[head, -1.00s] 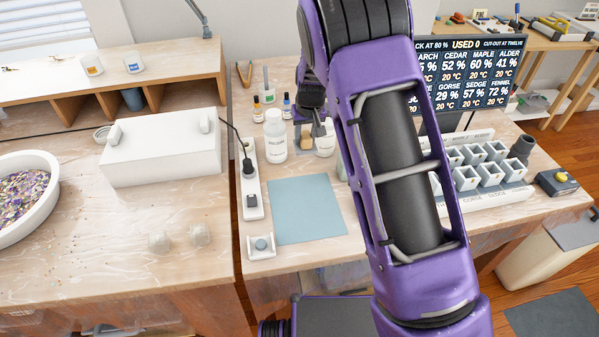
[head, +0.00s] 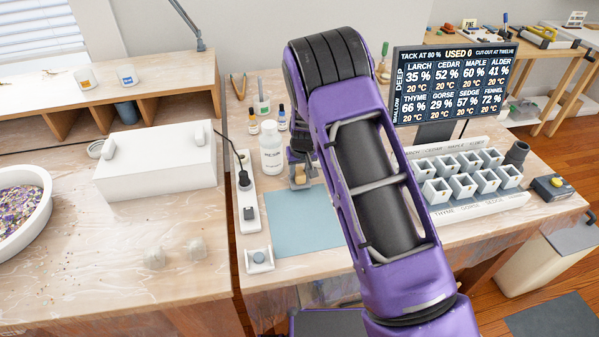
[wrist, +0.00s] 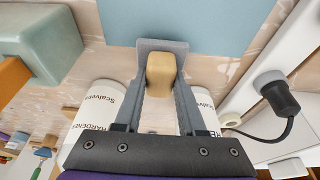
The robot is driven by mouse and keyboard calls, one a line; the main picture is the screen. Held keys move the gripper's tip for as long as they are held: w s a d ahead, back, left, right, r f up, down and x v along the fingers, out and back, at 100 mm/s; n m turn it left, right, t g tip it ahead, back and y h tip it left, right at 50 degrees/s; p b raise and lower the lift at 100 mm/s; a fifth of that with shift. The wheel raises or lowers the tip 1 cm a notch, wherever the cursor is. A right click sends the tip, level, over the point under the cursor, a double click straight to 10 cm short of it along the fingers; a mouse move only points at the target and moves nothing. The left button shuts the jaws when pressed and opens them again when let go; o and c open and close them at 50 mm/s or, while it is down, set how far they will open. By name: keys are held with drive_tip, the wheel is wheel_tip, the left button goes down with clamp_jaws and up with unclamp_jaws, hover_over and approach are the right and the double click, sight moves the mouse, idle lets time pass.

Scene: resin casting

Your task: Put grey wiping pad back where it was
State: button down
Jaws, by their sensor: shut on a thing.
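My gripper (wrist: 160,85) is shut on a tan block that appears to be the grip of the grey wiping pad (wrist: 150,44). The pad's flat grey part shows at the fingertips in the wrist view. In the head view my gripper (head: 300,165) is beside the white resin bottle (head: 271,150), with the tan block below it near the far edge of the blue mat (head: 297,222). I cannot tell whether the pad touches the table.
Two white bottles flank my fingers in the wrist view; one is labelled hardener (wrist: 95,118). A pale green block (wrist: 42,40) stands near it. A power strip (head: 249,210) runs left of the mat. White cups (head: 462,185) and a screen (head: 455,80) are at right.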

drive_tip(key=shift+f, duration=0.1)
drive_tip(key=shift+f+b, duration=0.55)
drive_tip(key=c, duration=0.5)
unclamp_jaws()
drive_tip(key=shift+r, duration=0.1)
drive_tip(key=shift+r, duration=0.1)
drive_tip(key=shift+r+p, duration=0.3)
drive_tip(key=shift+p, duration=0.15)
drive_tip(key=v, duration=1.2)
drive_tip(key=shift+p, duration=0.45)
